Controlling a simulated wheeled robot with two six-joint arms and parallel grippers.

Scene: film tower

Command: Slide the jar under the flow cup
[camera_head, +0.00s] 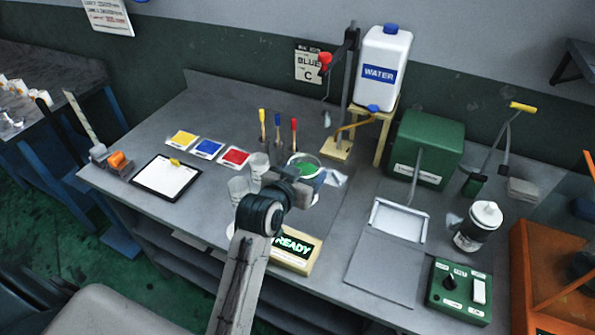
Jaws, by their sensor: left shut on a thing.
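A jar with green contents (304,164) stands on the grey bench near the middle of the head view. My left gripper (306,182) is at its near side and shut on it. My wrist hides the jar's lower front, so I cannot tell whether its base touches the bench. Behind it rises a dark stand with a wooden base (337,149) and a red knob. A small grey cup-like piece (327,118) by the stand may be the flow cup; it is too small to be sure. The jar is nearer than the stand. My right gripper is not in view.
Clear cups (238,187) stand left of the jar, with brushes (277,128) behind. A READY sign (294,250) sits in front. A water jug (383,65) on a wooden stand and a green box (427,147) are to the right. Bench behind the colour cards is clear.

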